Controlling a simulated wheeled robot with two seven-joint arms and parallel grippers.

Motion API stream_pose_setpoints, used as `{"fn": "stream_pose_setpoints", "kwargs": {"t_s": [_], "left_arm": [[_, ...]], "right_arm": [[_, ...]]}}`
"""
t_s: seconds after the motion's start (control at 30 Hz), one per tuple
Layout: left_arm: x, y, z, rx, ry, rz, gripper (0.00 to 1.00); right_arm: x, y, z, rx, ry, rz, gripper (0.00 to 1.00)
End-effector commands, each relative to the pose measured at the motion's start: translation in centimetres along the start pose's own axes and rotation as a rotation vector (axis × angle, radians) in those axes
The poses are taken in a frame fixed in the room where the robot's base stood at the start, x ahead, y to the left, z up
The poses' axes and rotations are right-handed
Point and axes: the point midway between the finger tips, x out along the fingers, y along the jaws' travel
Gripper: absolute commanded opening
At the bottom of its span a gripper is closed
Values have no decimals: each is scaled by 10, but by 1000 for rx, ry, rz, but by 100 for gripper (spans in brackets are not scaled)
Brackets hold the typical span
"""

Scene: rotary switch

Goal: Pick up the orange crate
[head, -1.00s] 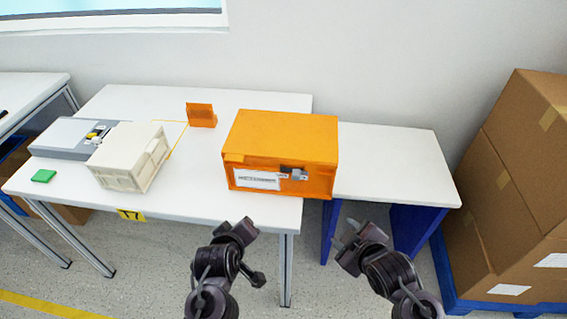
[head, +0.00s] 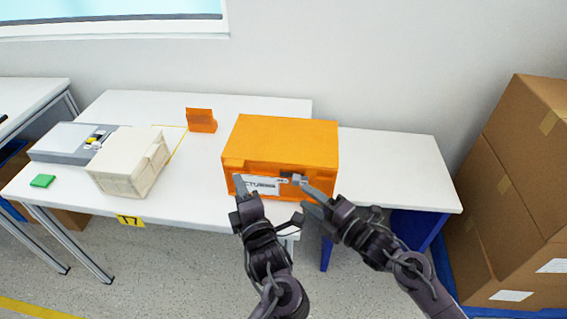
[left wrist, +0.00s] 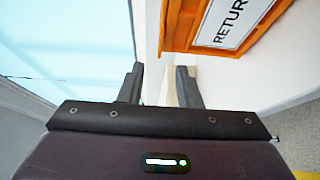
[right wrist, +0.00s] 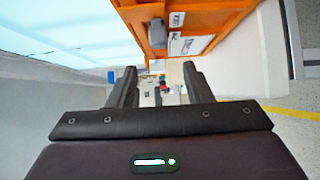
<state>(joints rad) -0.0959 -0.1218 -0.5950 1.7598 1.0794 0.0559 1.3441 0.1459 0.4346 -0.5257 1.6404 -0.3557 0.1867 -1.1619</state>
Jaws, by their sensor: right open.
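The orange crate (head: 280,146) stands upright on the right end of the white table, with a white label and a small grey part on its front. It also shows in the left wrist view (left wrist: 178,28) and in the right wrist view (right wrist: 205,20). My left gripper (head: 243,192) is in front of the crate's lower left front, with its fingers apart and nothing between them in the left wrist view. My right gripper (head: 307,196) is at the crate's lower right front, open and empty. In the head view I cannot tell whether either touches the crate.
A lower white side table (head: 395,165) is bare. Cardboard boxes (head: 490,215) stand at the right.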

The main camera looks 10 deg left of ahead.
Motion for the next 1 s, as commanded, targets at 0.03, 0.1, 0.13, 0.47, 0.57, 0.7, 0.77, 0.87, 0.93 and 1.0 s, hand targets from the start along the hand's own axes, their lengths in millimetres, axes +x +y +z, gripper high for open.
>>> {"fn": "stream_pose_setpoints", "kwargs": {"t_s": [0.03, 0.1, 0.13, 0.47, 0.57, 0.7, 0.77, 0.87, 0.93, 1.0], "left_arm": [[3, 1, 0, 1, 0, 2, 31], [10, 1, 0, 1, -1, 4, 31], [14, 1, 0, 1, -1, 3, 31], [63, 0, 0, 3, -1, 2, 31], [72, 0, 0, 3, -2, 1, 31], [77, 0, 0, 1, -1, 0, 31], [77, 0, 0, 0, -1, 0, 31], [77, 0, 0, 1, -1, -1, 31], [77, 0, 0, 1, -1, -1, 31], [77, 0, 0, 1, -1, -1, 24]], "right_arm": [[3, 1, 0, 1, 0, 2, 45], [11, 2, 0, 0, -1, 4, 45], [14, 1, 0, 1, -1, 3, 45], [63, 1, 0, 3, -1, 2, 45], [72, 1, 0, 1, 0, 1, 45], [77, 0, 0, 1, 0, 0, 45], [77, 1, 0, 1, 0, 0, 45], [77, 0, 0, 1, 0, 0, 45], [77, 0, 0, 1, 0, 0, 45], [77, 0, 0, 1, 0, 0, 39]]}}
